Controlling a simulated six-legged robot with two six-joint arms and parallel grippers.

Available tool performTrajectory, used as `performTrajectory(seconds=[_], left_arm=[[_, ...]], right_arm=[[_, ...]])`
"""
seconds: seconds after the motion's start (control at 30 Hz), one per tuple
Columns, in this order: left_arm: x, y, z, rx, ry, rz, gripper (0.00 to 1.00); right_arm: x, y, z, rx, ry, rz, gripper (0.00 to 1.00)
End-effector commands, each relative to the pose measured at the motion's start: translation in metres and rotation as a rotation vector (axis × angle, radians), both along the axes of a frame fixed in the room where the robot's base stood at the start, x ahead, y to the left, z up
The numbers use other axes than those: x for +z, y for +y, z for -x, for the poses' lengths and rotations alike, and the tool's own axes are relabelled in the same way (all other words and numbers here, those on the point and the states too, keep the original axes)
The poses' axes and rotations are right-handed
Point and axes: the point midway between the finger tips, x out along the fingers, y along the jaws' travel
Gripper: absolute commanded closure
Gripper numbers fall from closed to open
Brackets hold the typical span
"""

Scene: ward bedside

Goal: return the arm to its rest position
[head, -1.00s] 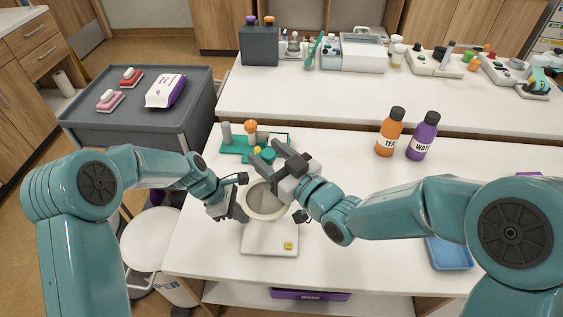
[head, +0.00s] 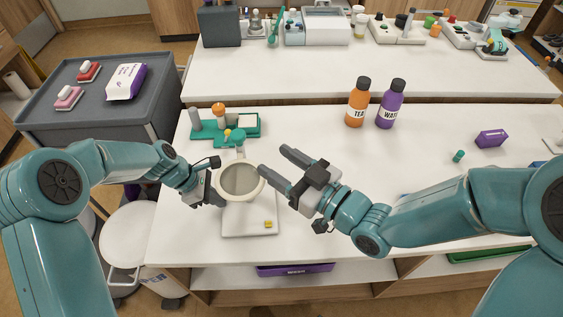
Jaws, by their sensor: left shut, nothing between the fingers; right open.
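My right gripper (head: 273,161) is open and empty, its fingers pointing to the upper left.
A teal rack (head: 245,126) stands behind the vessel. A grey cart (head: 60,120) is at left.

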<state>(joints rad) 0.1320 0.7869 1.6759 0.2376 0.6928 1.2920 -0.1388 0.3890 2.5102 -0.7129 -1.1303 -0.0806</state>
Motion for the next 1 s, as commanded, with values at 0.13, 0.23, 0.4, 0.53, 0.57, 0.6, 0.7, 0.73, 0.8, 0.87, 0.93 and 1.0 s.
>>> performTrajectory(seconds=[0.13,0.23,0.4,0.53,0.57,0.6,0.7,0.73,0.8,0.87,0.93,1.0], left_arm=[[0.008,0.000,0.000,0.000,0.000,0.000,1.00],[0.018,0.000,0.000,0.000,0.000,0.000,1.00],[0.033,0.000,0.000,-0.001,0.000,0.000,1.00],[0.044,0.000,0.000,-0.001,0.000,0.000,1.00],[0.047,0.000,0.000,-0.001,0.000,0.000,1.00],[0.049,0.000,0.000,-0.001,0.000,0.000,1.00],[0.051,0.000,0.000,-0.001,0.000,0.000,1.00],[0.051,0.000,0.000,-0.001,0.000,0.000,1.00],[0.050,0.000,0.000,-0.001,0.000,0.000,1.00],[0.050,0.000,0.000,-0.001,0.000,0.000,1.00],[0.050,0.000,0.000,0.000,0.000,0.000,1.00],[0.050,0.000,0.000,0.000,0.000,0.000,1.00]], right_arm=[[0.007,0.000,0.000,0.000,0.000,0.000,0.44],[0.014,0.000,0.000,0.000,0.000,0.000,0.44],[0.026,0.000,0.000,0.000,0.000,0.000,0.44],[0.035,0.000,0.000,0.000,0.000,0.000,0.44],[0.037,0.000,0.000,0.000,0.000,0.000,0.44],[0.039,0.000,0.000,0.000,0.000,0.000,0.44],[0.040,0.000,0.000,0.000,0.001,0.001,0.44],[0.040,0.000,0.000,0.000,0.001,0.001,0.44],[0.039,0.000,0.000,0.000,0.001,0.001,0.44],[0.039,0.000,0.000,0.000,0.000,0.000,0.44],[0.039,0.000,0.000,0.000,0.000,0.000,0.44],[0.039,0.000,0.000,0.000,0.000,0.000,0.44]])
